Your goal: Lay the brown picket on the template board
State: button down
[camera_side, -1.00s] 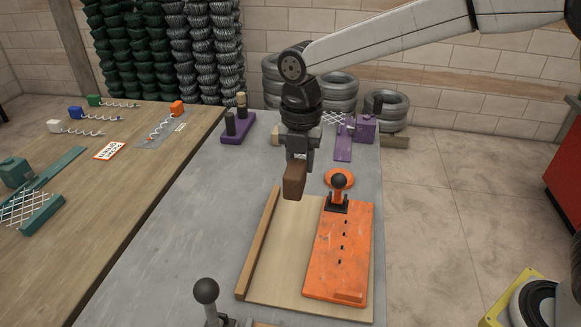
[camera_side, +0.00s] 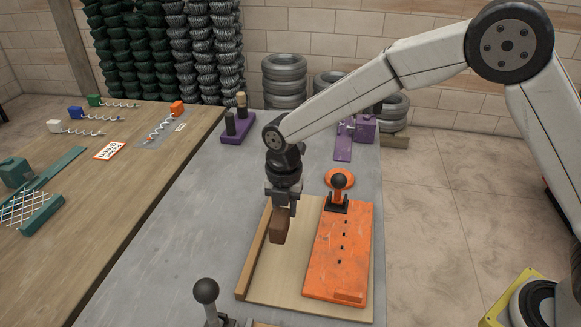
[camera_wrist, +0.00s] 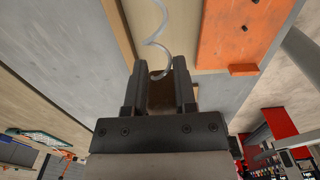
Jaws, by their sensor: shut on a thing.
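My gripper (camera_side: 282,206) is shut on the brown picket (camera_side: 280,226), a short dark brown block end pointing down below the fingers. In the wrist view my gripper's fingers (camera_wrist: 160,72) pinch the picket (camera_wrist: 161,96), and much of it is hidden. The picket hangs above the left part of the pale wooden template board (camera_side: 275,275), beside its brown left rail (camera_side: 256,252); I cannot tell the exact gap. An orange plate (camera_side: 337,255) with a row of small dark pegs or holes lies on the board's right half.
A black-knobbed clamp (camera_side: 339,183) stands at the orange plate's far end. Another knobbed lever (camera_side: 207,292) stands at the near edge. A pale coiled wire (camera_wrist: 156,28) shows beyond the fingers. Purple fixtures (camera_side: 238,128) stand farther back. The grey bench left of the board is clear.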

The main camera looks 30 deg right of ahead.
aim_at(285, 248)
jog(key=shift+f, duration=0.8)
jog(key=shift+f, duration=0.15)
jog(key=shift+f, duration=3.7)
jog(key=shift+f, duration=0.65)
jog(key=shift+c, duration=1.7)
grip_release()
jog(key=shift+r, duration=0.1)
jog(key=shift+r, duration=3.8)
